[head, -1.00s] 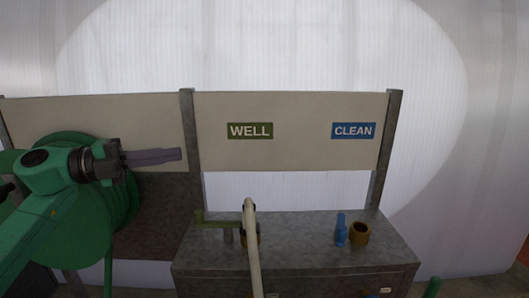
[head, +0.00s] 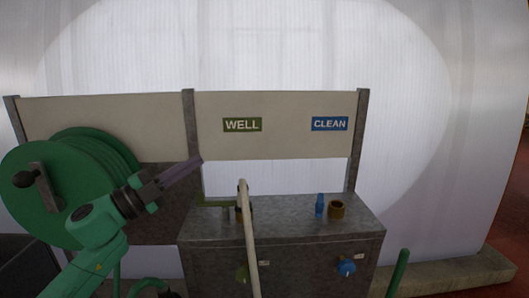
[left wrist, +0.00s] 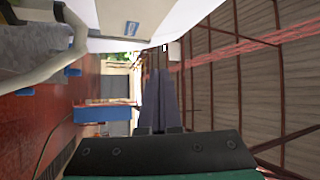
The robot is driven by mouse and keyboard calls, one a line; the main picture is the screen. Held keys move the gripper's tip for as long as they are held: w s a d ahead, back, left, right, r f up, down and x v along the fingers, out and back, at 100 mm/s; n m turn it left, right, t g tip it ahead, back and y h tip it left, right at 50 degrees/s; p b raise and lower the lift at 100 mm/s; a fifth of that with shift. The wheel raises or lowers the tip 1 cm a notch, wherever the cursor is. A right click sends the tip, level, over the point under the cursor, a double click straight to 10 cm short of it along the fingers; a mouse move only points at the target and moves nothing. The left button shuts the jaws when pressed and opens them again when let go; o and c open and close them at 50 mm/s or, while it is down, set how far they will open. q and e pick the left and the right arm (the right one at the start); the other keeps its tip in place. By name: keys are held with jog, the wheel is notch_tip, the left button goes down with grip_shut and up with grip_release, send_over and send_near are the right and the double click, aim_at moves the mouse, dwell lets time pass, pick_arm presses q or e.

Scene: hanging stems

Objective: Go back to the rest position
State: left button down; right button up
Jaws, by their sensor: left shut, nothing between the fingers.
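My left gripper (head: 183,171) comes in from the lower left in the head view, on a green arm. Its long purple-grey fingers are together with nothing between them and point up and to the right, in front of the back panel. In the left wrist view the closed fingers (left wrist: 160,98) stand in the middle of the picture, touching nothing. My right gripper is not in view.
WELL (head: 242,125) and CLEAN (head: 329,124) signs are above. A green reel (head: 40,190) stands left.

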pick_arm(q)
jog(key=s+a+f+n+t+y, duration=0.1)
jog(key=s+a+f+n+y, duration=0.15)
jog(key=f+n+y, duration=0.85)
jog(key=s+a+f+n+y, duration=0.1)
jog(key=a+f+n+y, duration=0.25)
jog(key=f+n, duration=0.75)
jog(key=s+f+g+y, duration=0.1)
jog(key=s+f+g, duration=0.5)
jog(key=s+f, duration=0.5)
jog(key=s+f+g+y, duration=0.1)
jog(key=s+f+g, duration=0.55)
jog(key=s, duration=0.65)
notch_tip(320, 180, down, 22)
jog(key=s+r+p, duration=0.1)
jog(key=s+p, duration=0.2)
jog(key=p, duration=0.2)
jog(key=s+a+f+p, duration=0.1)
jog(key=s+f, duration=0.4)
jog(key=s, duration=0.3)
jog(key=s+a+f+g+p, duration=0.1)
jog(key=s+a+f+p, duration=0.1)
jog(key=s+f, duration=0.3)
jog(key=s, duration=0.3)
jog(key=shift+a+f, duration=0.2)
jog(key=shift+f, duration=0.1)
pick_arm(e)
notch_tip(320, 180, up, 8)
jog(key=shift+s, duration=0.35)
